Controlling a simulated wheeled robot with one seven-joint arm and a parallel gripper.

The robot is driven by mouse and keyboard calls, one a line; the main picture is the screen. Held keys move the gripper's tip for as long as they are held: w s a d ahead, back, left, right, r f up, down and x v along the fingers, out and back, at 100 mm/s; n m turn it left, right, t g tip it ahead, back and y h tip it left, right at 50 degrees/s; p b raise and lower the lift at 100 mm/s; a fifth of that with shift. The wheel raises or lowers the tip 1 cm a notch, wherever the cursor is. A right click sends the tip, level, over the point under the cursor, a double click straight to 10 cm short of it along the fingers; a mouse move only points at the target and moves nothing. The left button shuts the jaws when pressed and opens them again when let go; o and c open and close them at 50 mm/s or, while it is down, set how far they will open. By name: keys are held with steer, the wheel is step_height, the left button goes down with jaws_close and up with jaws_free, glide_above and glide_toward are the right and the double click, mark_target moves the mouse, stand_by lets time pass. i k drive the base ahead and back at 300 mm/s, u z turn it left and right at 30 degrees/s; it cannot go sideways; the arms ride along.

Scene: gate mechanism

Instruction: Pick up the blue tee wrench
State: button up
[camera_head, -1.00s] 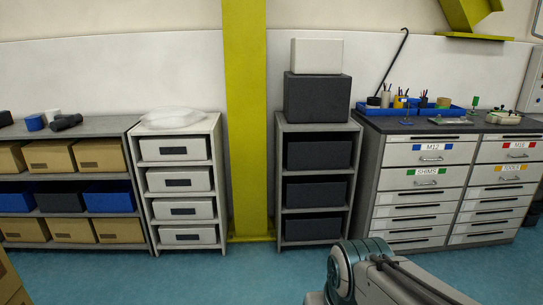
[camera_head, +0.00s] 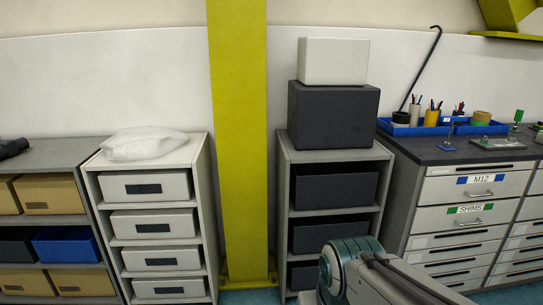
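A small, thin blue upright thing (camera_head: 449,134), which looks like the blue tee wrench, stands on the dark top of the drawer cabinet (camera_head: 410,149) at the right. It is in front of the blue tray and too small to make out its exact shape. Part of my arm shows at the bottom right of the middle. My gripper is not in view, so its hold cannot be seen.
A blue tray (camera_head: 398,130) with cups of pens and a roll of tape stands behind. A flat metal plate (camera_head: 497,143) lies to the right. A yellow column (camera_head: 238,140) and shelf with dark bins (camera_head: 334,187) stand left of the cabinet.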

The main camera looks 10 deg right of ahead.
mark_target(447, 144)
steer(key=i, duration=1.45)
steer(key=z, duration=2.55)
steer(key=i, duration=1.7)
steer(key=u, duration=0.25)
